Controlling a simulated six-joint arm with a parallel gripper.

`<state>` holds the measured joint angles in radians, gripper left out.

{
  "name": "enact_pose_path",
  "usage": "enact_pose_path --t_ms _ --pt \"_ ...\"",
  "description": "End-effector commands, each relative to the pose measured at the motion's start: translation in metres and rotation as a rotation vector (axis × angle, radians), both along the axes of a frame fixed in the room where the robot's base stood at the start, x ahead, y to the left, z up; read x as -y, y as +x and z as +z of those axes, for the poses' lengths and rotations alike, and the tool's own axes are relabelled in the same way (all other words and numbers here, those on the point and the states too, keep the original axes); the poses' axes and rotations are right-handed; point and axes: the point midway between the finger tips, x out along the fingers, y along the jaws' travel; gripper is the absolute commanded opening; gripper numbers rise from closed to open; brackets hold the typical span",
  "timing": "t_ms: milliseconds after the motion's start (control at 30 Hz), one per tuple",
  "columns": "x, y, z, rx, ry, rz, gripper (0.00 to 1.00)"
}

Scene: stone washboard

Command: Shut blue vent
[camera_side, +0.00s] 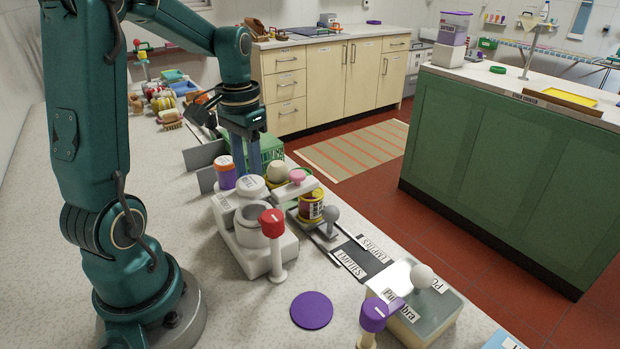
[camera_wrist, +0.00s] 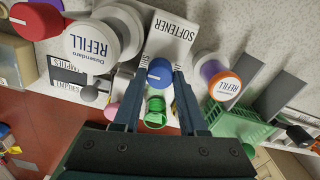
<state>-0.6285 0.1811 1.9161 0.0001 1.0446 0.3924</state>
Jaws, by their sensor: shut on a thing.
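The blue vent (camera_wrist: 160,72) is a round blue cap at the end of a white part labelled SOFTENER (camera_wrist: 170,35) in the wrist view. My gripper (camera_wrist: 160,76) has one finger on each side of the cap and is shut on it. In the side view my gripper (camera_side: 246,168) points straight down among the jars at the back of the stone top. The blue vent is hidden there behind the fingers and jars. I cannot tell how far the vent is turned or pushed.
An orange and purple REFILL jar (camera_wrist: 220,84) stands close to my fingers. A white REFILL jar (camera_side: 251,187), a pink knob (camera_side: 297,176), a red knob (camera_side: 272,222) and a green basket (camera_side: 268,148) are also near. A purple disc (camera_side: 312,310) lies towards the front.

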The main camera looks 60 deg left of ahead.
Motion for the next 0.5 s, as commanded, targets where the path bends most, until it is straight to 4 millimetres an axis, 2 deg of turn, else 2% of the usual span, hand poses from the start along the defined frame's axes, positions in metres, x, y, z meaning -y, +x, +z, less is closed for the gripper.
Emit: enact_pose_path --t_ms 500 --pt "0.0001 0.0002 0.001 0.002 0.0 -0.03 0.0"
